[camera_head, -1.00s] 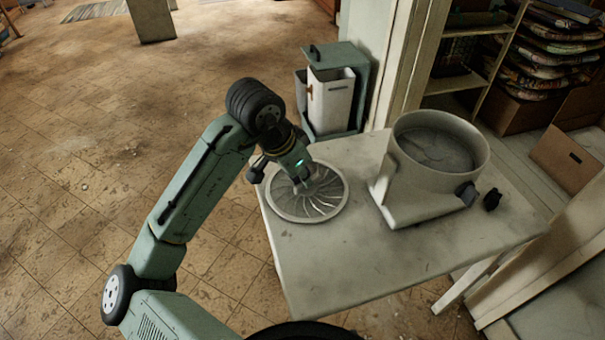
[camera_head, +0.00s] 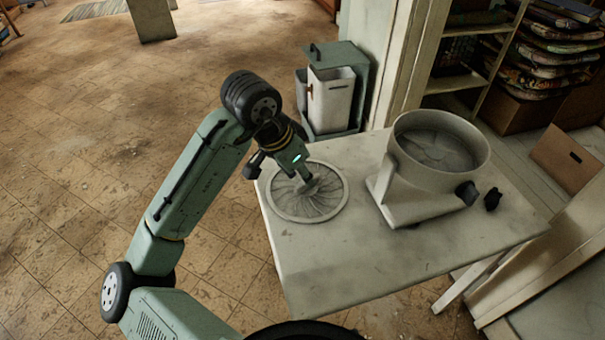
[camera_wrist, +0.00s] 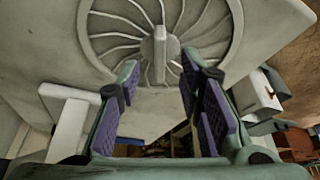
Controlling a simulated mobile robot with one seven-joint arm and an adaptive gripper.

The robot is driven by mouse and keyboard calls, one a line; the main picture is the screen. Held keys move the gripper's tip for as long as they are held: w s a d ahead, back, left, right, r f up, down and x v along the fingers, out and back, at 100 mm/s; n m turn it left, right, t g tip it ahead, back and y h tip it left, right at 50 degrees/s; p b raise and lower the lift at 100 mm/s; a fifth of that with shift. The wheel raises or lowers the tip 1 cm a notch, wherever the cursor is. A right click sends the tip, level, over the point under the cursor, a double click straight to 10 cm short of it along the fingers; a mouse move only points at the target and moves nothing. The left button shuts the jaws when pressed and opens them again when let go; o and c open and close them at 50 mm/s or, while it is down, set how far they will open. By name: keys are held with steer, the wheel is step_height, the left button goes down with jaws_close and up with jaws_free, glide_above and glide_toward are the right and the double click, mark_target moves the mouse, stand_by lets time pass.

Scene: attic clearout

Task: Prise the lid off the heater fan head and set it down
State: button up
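The lid (camera_head: 325,203), a pale round grille with curved vanes and a central hub, lies on the tabletop near its left edge. It also shows at the top of the wrist view (camera_wrist: 205,22), with its upright hub in the middle. The heater fan head (camera_head: 412,195), a pale open-topped drum on a boxy base, stands to the right of the lid, apart from it. My gripper (camera_head: 304,179) is over the lid, close to the hub. In the wrist view my gripper (camera_wrist: 161,70) has its purple-padded fingers spread, empty, with the hub just beyond the tips.
The worn pale table (camera_head: 390,268) has free room at its front. A dark knob (camera_head: 492,199) lies right of the fan head. A green bin frame with a white container (camera_head: 330,100) stands behind the table. Shelves and boxes are at the right.

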steer(key=v, duration=1)
steer(key=shift+s+r, duration=0.15)
steer(key=shift+r, duration=0.15)
steer(key=shift+a, duration=0.1)
